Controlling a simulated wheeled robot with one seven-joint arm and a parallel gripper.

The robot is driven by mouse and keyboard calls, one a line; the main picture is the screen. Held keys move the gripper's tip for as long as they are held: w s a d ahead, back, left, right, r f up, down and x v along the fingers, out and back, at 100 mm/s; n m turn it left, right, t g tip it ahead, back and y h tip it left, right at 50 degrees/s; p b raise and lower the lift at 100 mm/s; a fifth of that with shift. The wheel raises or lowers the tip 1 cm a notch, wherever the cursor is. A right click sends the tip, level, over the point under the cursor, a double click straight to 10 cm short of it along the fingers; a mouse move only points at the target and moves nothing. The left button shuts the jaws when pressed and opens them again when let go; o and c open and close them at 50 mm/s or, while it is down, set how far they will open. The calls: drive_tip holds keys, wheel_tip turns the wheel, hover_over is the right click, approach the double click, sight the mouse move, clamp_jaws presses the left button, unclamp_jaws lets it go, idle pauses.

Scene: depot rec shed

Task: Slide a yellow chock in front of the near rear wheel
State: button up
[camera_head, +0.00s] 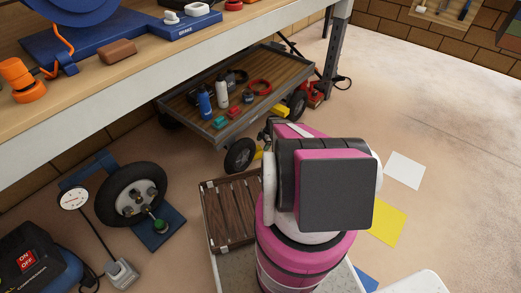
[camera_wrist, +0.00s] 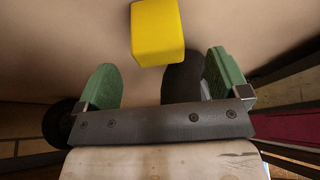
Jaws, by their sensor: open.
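The low cart (camera_head: 225,134) stands under the bench. One black wheel (camera_head: 240,155) is at its near corner, and another wheel (camera_head: 297,103) is at its right end. A small yellow piece (camera_head: 258,155) shows beside the near wheel, partly hidden by my arm. Another yellow block (camera_head: 281,110) shows by the cart's right end. In the wrist view a yellow block (camera_wrist: 157,32) lies just beyond my fingertips, not between them. My gripper (camera_wrist: 162,78) has green fingers, spread apart and empty. A dark round shape, perhaps a wheel, shows behind the right finger. My arm hides the gripper in the head view.
The cart carries bottles (camera_head: 205,103) and small tools. A wooden slatted crate (camera_head: 228,212) is left of my arm. A loose wheel on a blue stand (camera_head: 133,195) and a compressor (camera_head: 38,268) are at left. Yellow (camera_head: 386,222) and white (camera_head: 405,170) floor patches lie right, with open floor around.

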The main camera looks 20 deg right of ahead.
drive_tip(key=v, duration=0.3)
drive_tip(key=shift+r, duration=0.1)
idle(0.3)
